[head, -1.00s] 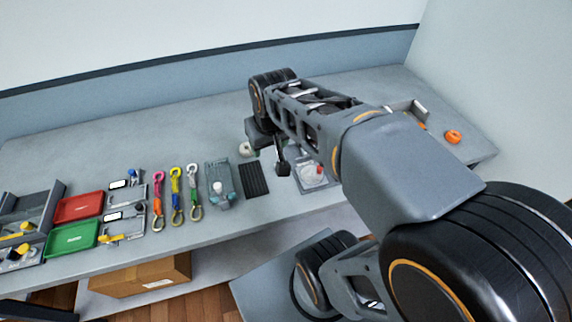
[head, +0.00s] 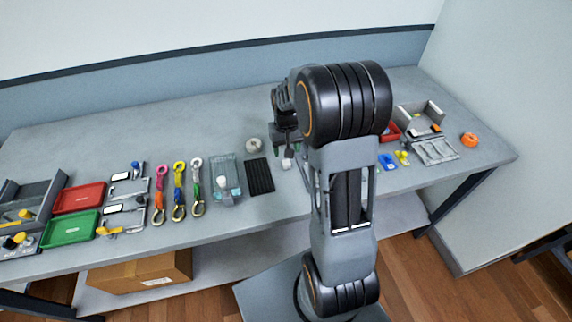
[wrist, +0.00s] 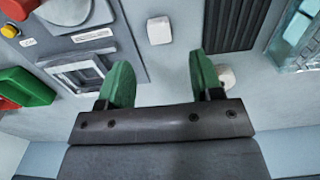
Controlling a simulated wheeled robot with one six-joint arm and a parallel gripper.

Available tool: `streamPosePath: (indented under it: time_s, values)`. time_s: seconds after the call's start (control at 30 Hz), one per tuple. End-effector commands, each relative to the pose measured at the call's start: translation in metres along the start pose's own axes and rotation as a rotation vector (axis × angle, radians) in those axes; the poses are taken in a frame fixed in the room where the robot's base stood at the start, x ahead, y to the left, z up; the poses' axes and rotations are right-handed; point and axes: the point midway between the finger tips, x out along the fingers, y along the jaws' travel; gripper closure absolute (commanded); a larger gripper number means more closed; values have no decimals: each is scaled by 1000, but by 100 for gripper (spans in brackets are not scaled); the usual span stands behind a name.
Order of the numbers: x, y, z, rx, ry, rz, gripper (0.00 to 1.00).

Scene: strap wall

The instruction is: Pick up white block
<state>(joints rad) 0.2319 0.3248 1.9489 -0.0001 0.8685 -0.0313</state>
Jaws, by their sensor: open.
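The white block (wrist: 159,30) lies on the grey table in the wrist view, ahead of the gap between my fingers and apart from both. In the head view, the white block (head: 287,163) shows small, just below my gripper (head: 284,145). In the wrist view my gripper (wrist: 160,82) is open and empty, with green fingertips to either side of bare table. A white rounded object (wrist: 226,76) is close beside the right finger; whether they touch is unclear. It also shows in the head view (head: 253,144).
A black ribbed pad (wrist: 235,22) and a clear bin (wrist: 300,42) are right of the block in the wrist view. A grey panel (wrist: 80,45) with fittings is left. My arm hides part of the table in the head view. The back of the table is mostly clear.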

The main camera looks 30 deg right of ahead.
Motion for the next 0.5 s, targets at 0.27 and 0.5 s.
streamPosePath:
  time_s: [0.27, 0.5]
  values:
    - [18, 0, 0, -1, -1, 0, 40]
    - [47, 1, 0, -1, -4, 0, 40]
